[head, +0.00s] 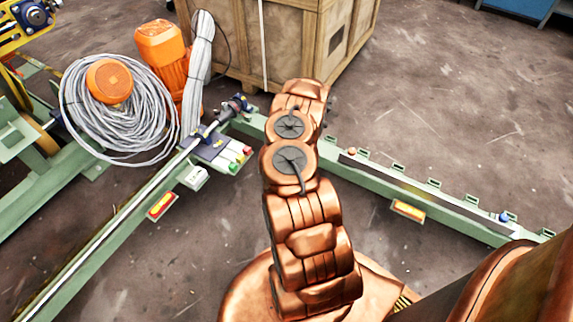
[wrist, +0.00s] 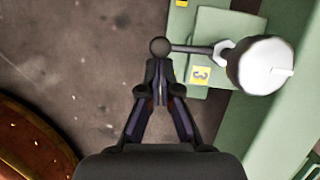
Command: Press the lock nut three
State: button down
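In the wrist view a yellow label reading 3 (wrist: 200,75) is on a green plate (wrist: 222,22). Beside it a pale hex nut (wrist: 224,53) sits on a thin rod (wrist: 190,48). The rod joins a dark ball (wrist: 160,46) at its left end to a large white-grey round knob (wrist: 262,66) at its right. My gripper (wrist: 157,68) has its two dark fingers together, with nothing seen between them. Its tips are just below the ball in the picture; I cannot tell whether they touch. In the head view my arm hides the gripper and this spot.
Green rails (head: 375,182) run along the floor, one with an orange ball (head: 351,151) and a blue knob (head: 503,217). A wooden crate (head: 240,45) stands behind my arm. A wire coil (head: 140,115) and an orange motor (head: 162,50) are at left.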

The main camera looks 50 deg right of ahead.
jog(key=w+m, duration=0.1)
jog(key=m, duration=0.1)
jog(key=w+a+m+h, duration=0.1)
jog(key=m, duration=0.1)
jog(key=shift+w+a, duration=0.15)
jog(key=shift+w, duration=0.1)
jog(key=shift+w+a+m+h, duration=0.1)
jog(key=shift+w+m+h, duration=0.55)
jog(key=shift+m, duration=0.55)
jog(key=shift+w, duration=0.15)
jog(key=shift+s+a, duration=0.1)
jog(key=shift+s, duration=0.25)
jog(key=s+a+r+p, duration=0.1)
jog(key=s+r+p, duration=0.1)
jog(key=s+r, duration=0.4)
jog(key=shift+w+v, duration=0.2)
jog(key=shift+v, duration=1.7)
jog(key=shift+d+r, duration=0.1)
jog(key=shift+d, duration=0.1)
